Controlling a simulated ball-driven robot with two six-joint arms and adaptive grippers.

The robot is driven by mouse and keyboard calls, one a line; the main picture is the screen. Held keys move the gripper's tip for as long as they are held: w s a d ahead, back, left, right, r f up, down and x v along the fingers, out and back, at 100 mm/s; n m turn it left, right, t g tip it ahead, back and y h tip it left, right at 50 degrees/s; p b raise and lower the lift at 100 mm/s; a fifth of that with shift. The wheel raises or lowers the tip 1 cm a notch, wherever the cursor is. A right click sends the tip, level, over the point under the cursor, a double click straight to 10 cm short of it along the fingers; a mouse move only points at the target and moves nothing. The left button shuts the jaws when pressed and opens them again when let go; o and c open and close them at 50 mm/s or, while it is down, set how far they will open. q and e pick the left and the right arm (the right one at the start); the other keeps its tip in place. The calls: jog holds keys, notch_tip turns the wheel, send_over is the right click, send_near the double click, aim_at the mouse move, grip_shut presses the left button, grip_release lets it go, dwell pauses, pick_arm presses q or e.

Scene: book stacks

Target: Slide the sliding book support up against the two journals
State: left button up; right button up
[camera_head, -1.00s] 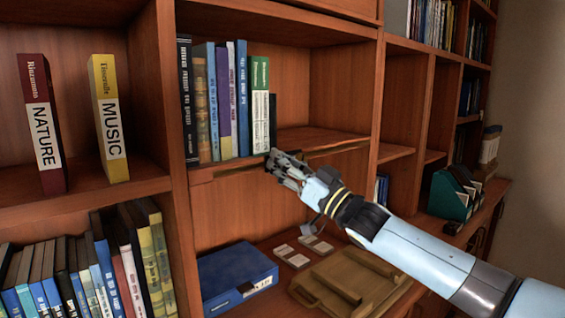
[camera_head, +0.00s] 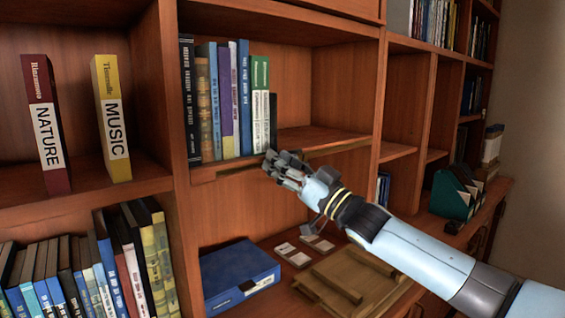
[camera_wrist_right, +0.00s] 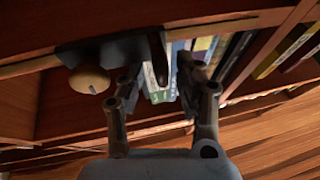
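The sliding book support shows as a dark upright plate (camera_head: 273,120) right of the green-and-white journals (camera_head: 260,105) on the middle shelf. In the right wrist view its dark plate (camera_wrist_right: 158,60) stands beyond my fingers, and a round tan knob (camera_wrist_right: 90,80) sits on its dark bracket by the shelf edge. The journals' pale green ends (camera_wrist_right: 160,96) show close to the plate; I cannot tell whether they touch. My right gripper (camera_head: 272,162) is just below the shelf's front edge. Its fingers (camera_wrist_right: 162,95) are apart, with nothing seen held. My left gripper is out of view.
More books (camera_head: 215,100) stand left of the journals. The shelf right of the support (camera_head: 320,137) is clear. Below lie a blue box (camera_head: 235,275), small cards (camera_head: 305,250) and a wooden tray (camera_head: 350,285). A vertical divider (camera_head: 372,90) bounds the right side.

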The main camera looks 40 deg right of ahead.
jog(key=shift+s+d+f, duration=0.1)
jog(key=shift+s+f, duration=0.05)
jog(key=shift+s, duration=0.05)
jog(key=v, duration=1.1)
jog(key=shift+s, duration=0.25)
